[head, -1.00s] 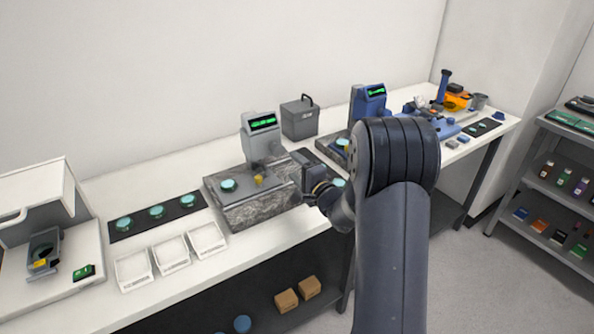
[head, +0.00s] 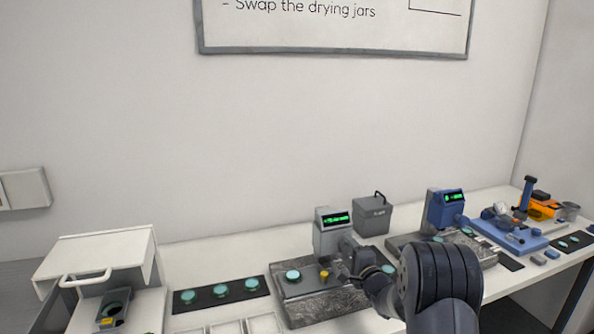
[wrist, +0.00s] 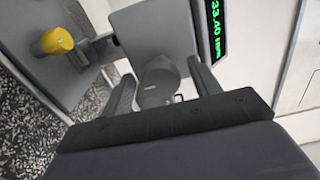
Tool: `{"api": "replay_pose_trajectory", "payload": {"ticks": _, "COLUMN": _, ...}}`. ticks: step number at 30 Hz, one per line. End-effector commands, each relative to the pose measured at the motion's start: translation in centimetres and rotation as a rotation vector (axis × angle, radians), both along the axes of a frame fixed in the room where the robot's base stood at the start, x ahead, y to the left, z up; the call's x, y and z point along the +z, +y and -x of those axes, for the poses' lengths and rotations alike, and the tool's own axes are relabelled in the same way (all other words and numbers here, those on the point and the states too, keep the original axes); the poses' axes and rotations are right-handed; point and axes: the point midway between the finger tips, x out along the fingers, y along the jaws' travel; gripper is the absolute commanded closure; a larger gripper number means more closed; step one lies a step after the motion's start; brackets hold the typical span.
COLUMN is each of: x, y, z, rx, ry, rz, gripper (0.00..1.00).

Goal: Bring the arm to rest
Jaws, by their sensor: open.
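My gripper (head: 352,264) is at the end of my bent arm, above the bench beside the grey interferometer (head: 333,240). In the wrist view my gripper (wrist: 165,85) has its two dark fingers apart, with nothing held between them. The grey interferometer head with its green display (wrist: 216,30) fills the upper middle of that view. A yellow knob (wrist: 56,41) shows at the upper left there, and in the head view the knob (head: 324,275) is left of my gripper. A teal disc (head: 293,277) lies on the grey plate. My forearm hides part of the bench.
A grey case with a handle (head: 373,219) stands behind. A blue-headed instrument (head: 446,210) is to the right. A dark mat (head: 205,304) with teal discs and a white cabinet (head: 95,255) are to the left. A whiteboard (head: 335,48) hangs above.

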Motion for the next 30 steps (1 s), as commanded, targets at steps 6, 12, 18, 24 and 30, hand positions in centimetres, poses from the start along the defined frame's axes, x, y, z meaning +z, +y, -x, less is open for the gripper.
{"api": "replay_pose_trajectory", "payload": {"ticks": 6, "x": 0.0, "y": 0.4, "z": -1.1, "rx": 0.000, "ry": -0.004, "rz": 0.009, "gripper": 0.41}}
{"api": "replay_pose_trajectory", "payload": {"ticks": 12, "x": 0.0, "y": 0.4, "z": -1.1, "rx": 0.000, "ry": -0.007, "rz": 0.023, "gripper": 0.41}}
{"api": "replay_pose_trajectory", "payload": {"ticks": 18, "x": 0.0, "y": 0.3, "z": -1.0, "rx": 0.000, "ry": -0.007, "rz": 0.021, "gripper": 0.41}}
{"api": "replay_pose_trajectory", "payload": {"ticks": 24, "x": -0.1, "y": -0.1, "z": 0.1, "rx": -0.002, "ry": 0.001, "rz": -0.001, "gripper": 0.41}}
{"api": "replay_pose_trajectory", "payload": {"ticks": 30, "x": -0.2, "y": -1.1, "z": 2.9, "rx": -0.003, "ry": 0.001, "rz": -0.002, "gripper": 0.41}}
